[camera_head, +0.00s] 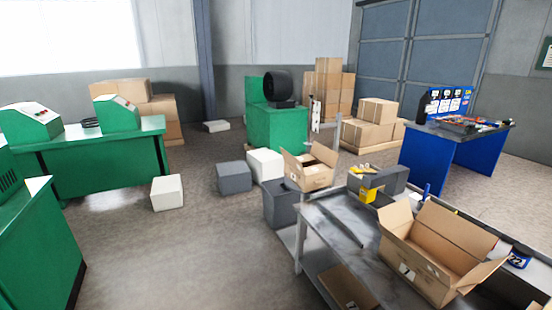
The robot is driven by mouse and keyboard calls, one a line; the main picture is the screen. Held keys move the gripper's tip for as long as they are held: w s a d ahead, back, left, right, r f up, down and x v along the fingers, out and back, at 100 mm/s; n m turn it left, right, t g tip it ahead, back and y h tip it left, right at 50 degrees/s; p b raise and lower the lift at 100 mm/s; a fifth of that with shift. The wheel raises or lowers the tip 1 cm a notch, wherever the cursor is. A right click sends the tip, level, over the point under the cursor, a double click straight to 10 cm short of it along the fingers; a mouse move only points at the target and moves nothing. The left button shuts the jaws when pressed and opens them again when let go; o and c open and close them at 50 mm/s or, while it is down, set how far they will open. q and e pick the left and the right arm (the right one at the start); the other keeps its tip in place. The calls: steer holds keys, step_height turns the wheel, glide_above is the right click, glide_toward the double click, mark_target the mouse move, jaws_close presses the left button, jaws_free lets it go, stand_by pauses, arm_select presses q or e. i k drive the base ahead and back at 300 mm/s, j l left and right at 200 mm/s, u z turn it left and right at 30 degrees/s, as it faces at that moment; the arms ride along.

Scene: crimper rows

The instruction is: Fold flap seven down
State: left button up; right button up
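A large open cardboard box (432,262) stands on the grey metal workbench (343,236) at the lower right. Its flaps stand up or lean outward, and the inside looks empty. I cannot tell which flap is number seven. Neither of my grippers is in view.
A yellow item (368,192) and a grey block (390,178) lie at the bench's far end. Grey blocks (234,178) and white blocks (167,192) stand on the floor. Green machine tables (110,158) are at left, a blue table (440,155) at right. The central floor is clear.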

mark_target(294, 162)
steer(key=i+z, duration=0.15)
steer(key=i, duration=0.4)
steer(key=i+j+z, duration=0.1)
steer(key=i, duration=0.45)
steer(key=i+j, duration=0.25)
steer(key=i, duration=0.15)
steer(key=i+j, duration=0.3)
steer(key=i+j+u, duration=0.1)
steer(key=i+j, duration=0.15)
steer(key=i, duration=0.2)
